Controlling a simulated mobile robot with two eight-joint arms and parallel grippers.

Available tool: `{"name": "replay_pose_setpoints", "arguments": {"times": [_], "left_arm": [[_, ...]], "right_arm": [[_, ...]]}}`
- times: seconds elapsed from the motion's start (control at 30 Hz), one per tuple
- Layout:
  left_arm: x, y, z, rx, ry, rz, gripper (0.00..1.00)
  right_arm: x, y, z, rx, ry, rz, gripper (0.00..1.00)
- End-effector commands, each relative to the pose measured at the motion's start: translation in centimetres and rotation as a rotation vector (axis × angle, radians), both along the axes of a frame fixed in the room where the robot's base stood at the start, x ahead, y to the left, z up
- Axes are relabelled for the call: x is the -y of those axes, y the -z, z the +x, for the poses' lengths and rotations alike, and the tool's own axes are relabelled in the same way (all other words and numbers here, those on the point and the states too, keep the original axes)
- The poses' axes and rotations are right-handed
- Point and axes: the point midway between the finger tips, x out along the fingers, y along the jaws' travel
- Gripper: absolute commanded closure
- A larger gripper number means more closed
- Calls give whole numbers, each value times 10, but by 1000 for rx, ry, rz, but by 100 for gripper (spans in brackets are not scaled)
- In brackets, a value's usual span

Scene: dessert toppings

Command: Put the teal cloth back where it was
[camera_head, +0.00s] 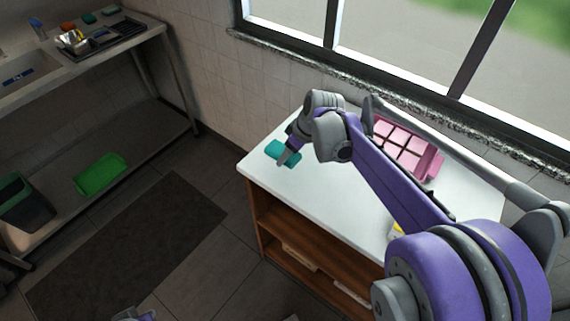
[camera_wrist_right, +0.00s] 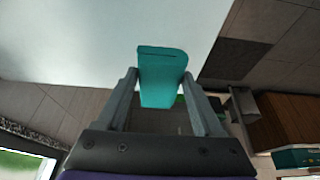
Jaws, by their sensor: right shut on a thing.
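The teal cloth (camera_head: 273,148) is at the left end of the white counter top (camera_head: 330,195). My right gripper (camera_head: 284,161) reaches down to it from above, and its jaws are shut on the cloth. In the right wrist view the cloth (camera_wrist_right: 162,65) sticks out between the two fingers of the gripper (camera_wrist_right: 165,90), with the pale counter beside it. I cannot tell whether the cloth touches the counter or hangs just above it. A small purple and grey piece of my left arm shows at the bottom edge; its gripper is out of view.
A pink compartment tray (camera_head: 436,166) stands on the counter by the window, partly behind my right arm. Something yellow is half hidden by that arm. A metal shelf unit (camera_head: 150,22) stands at left, with a green tray (camera_head: 101,174) on its lower shelf. The counter's front middle is clear.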

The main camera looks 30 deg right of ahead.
Motion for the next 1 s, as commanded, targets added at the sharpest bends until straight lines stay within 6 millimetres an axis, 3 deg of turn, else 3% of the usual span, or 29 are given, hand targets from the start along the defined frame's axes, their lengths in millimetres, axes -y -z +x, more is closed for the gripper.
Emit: {"name": "replay_pose_setpoints", "arguments": {"times": [0.37, 0.77, 0.8, 0.97, 1.0], "left_arm": [[0, 5, -1, -2, 0, 0, 100], [0, 8, -1, -3, 0, 0, 100], [0, 8, -2, -3, 0, 0, 100], [0, 8, -1, -3, 0, 0, 100], [0, 7, -1, -3, 0, 0, 100]], "right_arm": [[0, 45, 1, 0, -1, 0, 83], [0, 51, 0, 0, -1, 0, 83], [0, 51, 0, 0, -1, 0, 29], [0, 50, 0, 0, -1, 0, 1], [0, 50, 0, 0, -1, 0, 1]]}}
